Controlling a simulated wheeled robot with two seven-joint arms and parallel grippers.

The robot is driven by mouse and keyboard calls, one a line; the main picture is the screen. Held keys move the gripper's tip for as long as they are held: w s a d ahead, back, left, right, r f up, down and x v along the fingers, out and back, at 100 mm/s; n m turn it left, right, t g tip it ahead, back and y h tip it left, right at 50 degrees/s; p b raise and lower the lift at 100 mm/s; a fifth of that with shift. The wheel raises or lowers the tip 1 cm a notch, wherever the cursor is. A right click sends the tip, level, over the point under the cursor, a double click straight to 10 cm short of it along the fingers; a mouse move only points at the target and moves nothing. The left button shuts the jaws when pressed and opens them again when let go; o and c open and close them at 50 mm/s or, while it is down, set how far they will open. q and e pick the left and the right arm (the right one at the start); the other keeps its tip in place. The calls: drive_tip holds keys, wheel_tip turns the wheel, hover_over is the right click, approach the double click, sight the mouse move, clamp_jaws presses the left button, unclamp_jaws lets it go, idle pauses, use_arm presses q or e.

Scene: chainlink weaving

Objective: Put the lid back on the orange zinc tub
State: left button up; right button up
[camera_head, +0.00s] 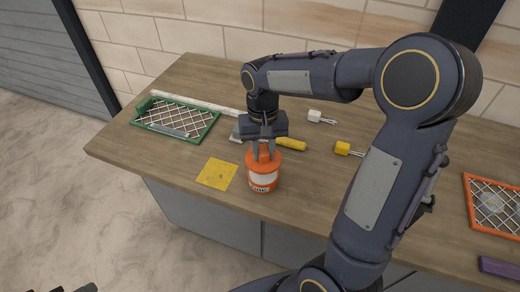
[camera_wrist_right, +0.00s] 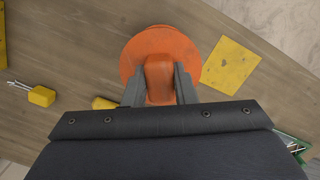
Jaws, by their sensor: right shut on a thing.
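The orange zinc tub (camera_head: 263,181), with a white label band, stands upright near the front edge of the wooden worktop. My right gripper (camera_head: 264,153) is directly above it, pointing down. In the right wrist view my right gripper (camera_wrist_right: 160,88) is shut on the raised orange handle of the round lid (camera_wrist_right: 134,57). The lid (camera_head: 272,163) is at the tub's top; I cannot tell whether it is fully seated, and from above it hides the tub's mouth. A small dark part of my left gripper (camera_head: 85,288) shows at the bottom left edge; its jaws are unclear.
A yellow square sheet (camera_head: 217,174) lies left of the tub. A yellow-handled tool (camera_head: 291,143) lies behind it. A green mesh frame (camera_head: 175,120) is at the back left, an orange mesh frame (camera_head: 493,204) at the far right. Bare worktop (camera_head: 315,185) lies right of the tub.

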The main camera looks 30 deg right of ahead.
sight(263, 165)
wheel_tip(263, 165, down, 4)
drive_tip(key=b, duration=0.3)
drive_tip(key=shift+f, duration=0.15)
drive_tip(key=shift+f+b, duration=0.7)
drive_tip(key=shift+f, duration=0.1)
idle(0.6)
drive_tip(key=shift+f+p, duration=0.15)
drive_tip(key=shift+p, duration=0.2)
idle(1.0)
drive_tip(key=o, duration=1.5)
